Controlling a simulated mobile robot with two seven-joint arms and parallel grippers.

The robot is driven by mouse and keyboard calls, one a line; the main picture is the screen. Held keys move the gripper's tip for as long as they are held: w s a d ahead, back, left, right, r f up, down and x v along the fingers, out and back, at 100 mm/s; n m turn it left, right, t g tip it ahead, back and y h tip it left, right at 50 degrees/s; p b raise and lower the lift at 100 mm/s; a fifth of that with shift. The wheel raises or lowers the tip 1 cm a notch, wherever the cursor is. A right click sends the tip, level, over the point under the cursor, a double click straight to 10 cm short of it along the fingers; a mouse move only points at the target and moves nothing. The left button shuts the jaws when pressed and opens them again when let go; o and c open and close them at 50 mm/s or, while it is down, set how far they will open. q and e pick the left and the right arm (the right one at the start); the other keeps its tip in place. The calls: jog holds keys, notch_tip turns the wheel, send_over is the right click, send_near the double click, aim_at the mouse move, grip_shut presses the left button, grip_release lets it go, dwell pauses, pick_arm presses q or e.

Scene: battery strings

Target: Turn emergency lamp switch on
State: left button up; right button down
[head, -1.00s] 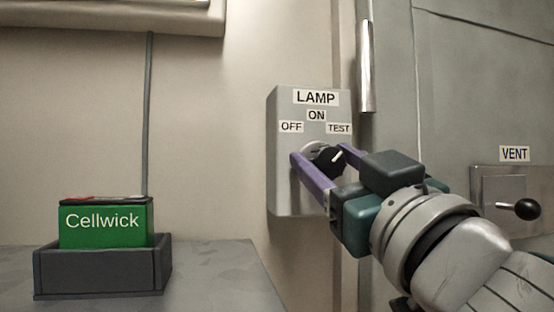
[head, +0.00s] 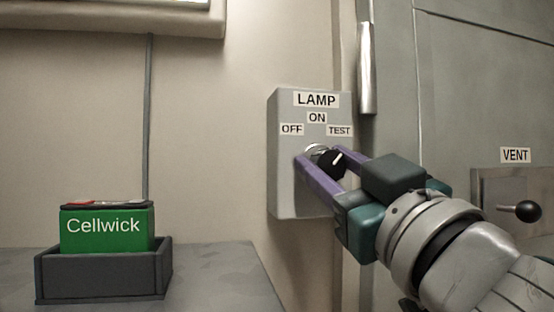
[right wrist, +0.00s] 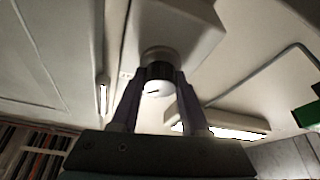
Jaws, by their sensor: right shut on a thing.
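A grey lamp box (head: 284,190) is fixed to the wall, labelled LAMP, with OFF at left, ON at top middle and TEST at right. Its black rotary knob (head: 329,166) has a white pointer mark leaning up and to the right, on the TEST side. The knob's pale face (right wrist: 158,89) shows in the right wrist view with a short dark mark. My right gripper (head: 318,157) is shut on the knob, one purple finger on each side. The fingers partly hide the knob in the head view. My left gripper is out of view.
A green Cellwick battery (head: 104,228) sits in a dark tray (head: 103,277) on a grey counter (head: 215,275) at lower left. At right is a grey cabinet with a VENT plate and black-knobbed lever (head: 527,210). A vertical bar handle (head: 366,70) stands right of the lamp box.

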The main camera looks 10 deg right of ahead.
jog(key=n+g+y+p, duration=0.1)
jog(key=n, duration=0.2)
jog(key=n+y+p, duration=0.2)
jog(key=n, duration=0.1)
jog(key=shift+r+n+g+p, duration=0.2)
jog(key=shift+n+g+p, duration=0.1)
jog(key=shift+g, duration=0.1)
jog(key=shift+f+n+g+y+p, duration=0.1)
jog(key=shift+n+g+y+p, duration=0.2)
jog(key=shift+n+p, duration=0.55)
jog(key=shift+f+n+g+y+p, duration=0.1)
jog(key=shift+n+g+y+p, duration=0.3)
jog(key=shift+n, duration=0.85)
jog(key=shift+c, duration=2.1)
grip_release()
jog(key=b+v, duration=0.5)
jog(key=v, duration=0.5)
jog(key=shift+b, duration=0.4)
